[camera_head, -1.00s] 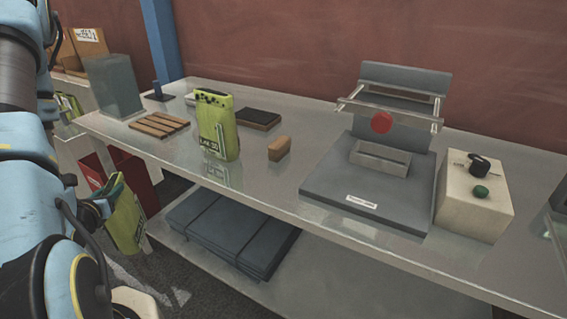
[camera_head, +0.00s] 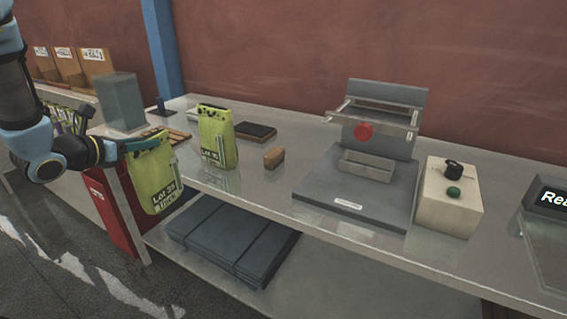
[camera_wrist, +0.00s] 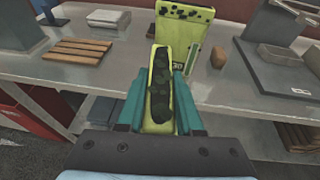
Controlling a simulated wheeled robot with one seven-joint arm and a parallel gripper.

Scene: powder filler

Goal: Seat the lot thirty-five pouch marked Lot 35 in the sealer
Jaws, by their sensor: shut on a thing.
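The green pouch marked Lot 35 (camera_head: 155,172) hangs upright from my gripper (camera_head: 128,147) in front of the table's edge at left. In the wrist view the held pouch (camera_wrist: 160,90) sits between the teal fingers of my gripper (camera_wrist: 158,105), which is shut on it. The sealer (camera_head: 355,185) stands on the table at right of centre. It has a grey base, an upright back plate, a clear bar frame, a red knob and a small open-topped holder (camera_head: 367,165) at the front. The holder looks empty.
A second green pouch (camera_head: 217,137) stands on the table (camera_head: 245,195), its label hard to read. A brown block (camera_head: 274,158) and dark pad (camera_head: 255,131) are near it. A control box (camera_head: 449,198) stands right of the sealer. A red bin (camera_head: 112,210) is below left.

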